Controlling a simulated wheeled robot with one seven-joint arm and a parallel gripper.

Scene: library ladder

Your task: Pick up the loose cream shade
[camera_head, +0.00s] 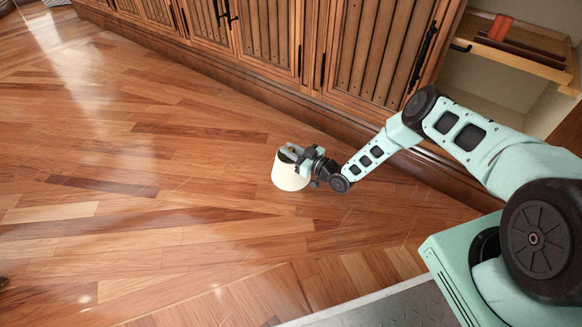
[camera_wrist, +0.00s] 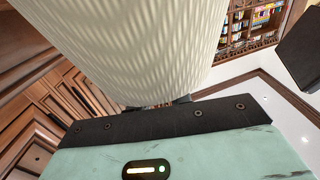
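The cream shade (camera_head: 287,179) is a pale tapered cup shape over the wood floor in the head view, wider at its lower end. Whether it touches the floor is unclear. My gripper (camera_head: 291,153) is at its narrow upper end, the grey fingers overlapping the rim. In the wrist view the ribbed cream shade (camera_wrist: 140,45) fills the upper middle, close in front of the gripper's dark mounting plate. The shade hides the fingertips there, so I cannot tell whether they are closed on it.
Wooden cabinets (camera_head: 265,35) with dark handles run along the back. An open drawer (camera_head: 515,50) with a reddish item juts out at upper right. The wood floor (camera_head: 120,180) is clear to the left. Shelves of books (camera_wrist: 250,25) show in the wrist view.

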